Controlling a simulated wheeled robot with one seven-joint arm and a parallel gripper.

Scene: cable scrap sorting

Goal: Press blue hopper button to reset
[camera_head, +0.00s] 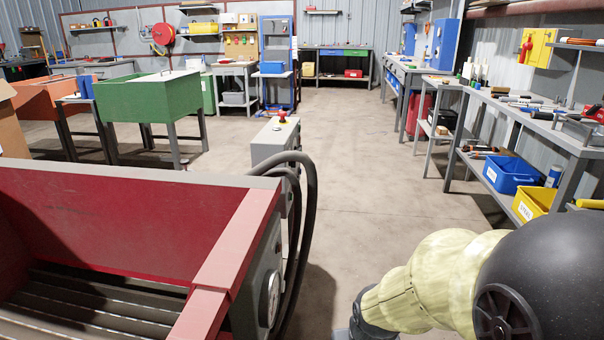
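I cannot make out a blue hopper button in this view. A red button (283,115) sits on top of a grey cabinet (275,140) beyond the red machine. A green hopper (150,100) on grey legs stands at the left, and an orange hopper (40,98) stands left of it. A small blue item (86,87) shows between these two hoppers; I cannot tell what it is. My arm reaches in from the lower right, and its far end runs out of the bottom edge. My gripper's fingers are not in view.
A red open-topped machine (120,215) with slats inside fills the near left; thick black hoses (308,200) loop at its right. A workbench (560,130) with a blue bin (510,174) and a yellow bin (532,200) lines the right. The middle floor is clear.

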